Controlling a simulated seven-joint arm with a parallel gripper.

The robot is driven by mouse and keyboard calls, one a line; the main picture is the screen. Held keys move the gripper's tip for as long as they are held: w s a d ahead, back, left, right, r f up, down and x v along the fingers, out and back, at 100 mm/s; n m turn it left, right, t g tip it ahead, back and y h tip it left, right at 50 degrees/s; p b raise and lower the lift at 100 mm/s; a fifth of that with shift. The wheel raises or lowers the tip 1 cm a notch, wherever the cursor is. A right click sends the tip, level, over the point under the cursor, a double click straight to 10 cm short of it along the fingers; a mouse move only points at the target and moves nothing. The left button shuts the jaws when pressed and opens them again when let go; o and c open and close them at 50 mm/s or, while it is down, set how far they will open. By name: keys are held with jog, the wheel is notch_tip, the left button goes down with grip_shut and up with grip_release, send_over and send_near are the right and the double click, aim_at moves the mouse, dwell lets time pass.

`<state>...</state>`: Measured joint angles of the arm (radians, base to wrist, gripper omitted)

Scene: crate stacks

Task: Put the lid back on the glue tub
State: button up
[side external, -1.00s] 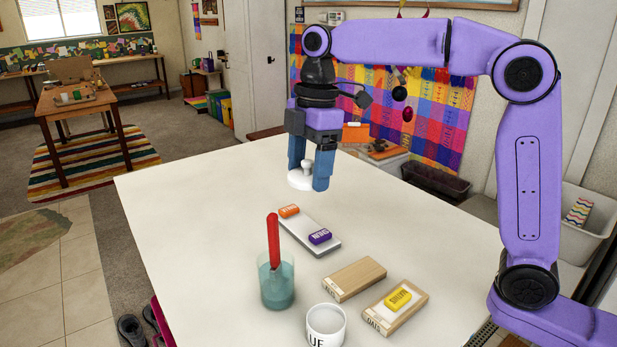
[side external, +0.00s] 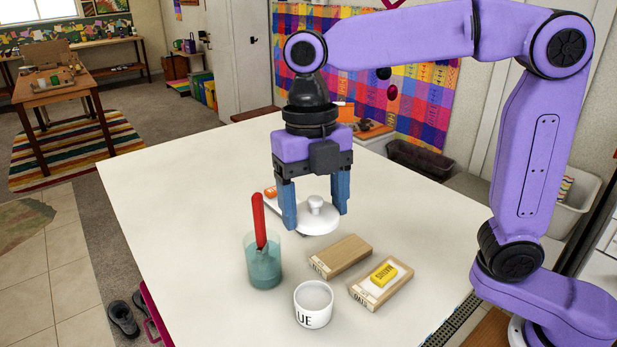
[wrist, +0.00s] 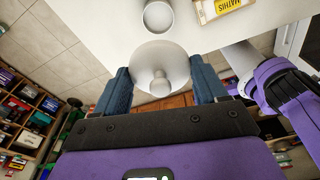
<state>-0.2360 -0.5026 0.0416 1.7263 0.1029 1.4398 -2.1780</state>
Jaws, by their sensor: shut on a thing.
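My gripper (side external: 315,213) is shut on the white round lid (side external: 318,224), one finger on each side of it. The lid is about level, knob up, above the table. In the wrist view the lid (wrist: 148,60) sits between the two blue fingers. The glue tub (side external: 313,315) is a white open cup with dark letters "UE" on its side. It stands upright on the table, nearer the side camera than the lid and apart from it. The tub (wrist: 157,18) also shows at the top of the wrist view, just beyond the lid.
A glass of blue-green liquid (side external: 264,270) with a tall red stick (side external: 259,222) stands left of the tub. A wooden block (side external: 341,257) and another carrying a yellow "MATHIS" piece (side external: 383,274) lie to the right.

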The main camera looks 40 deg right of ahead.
notch_tip(320, 180, down, 16)
jog(key=shift+r, duration=0.2)
dwell(0.7)
jog(key=shift+f, duration=0.15)
dwell(1.9)
jog(key=o, duration=1.1)
jog(key=shift+r, duration=3.5)
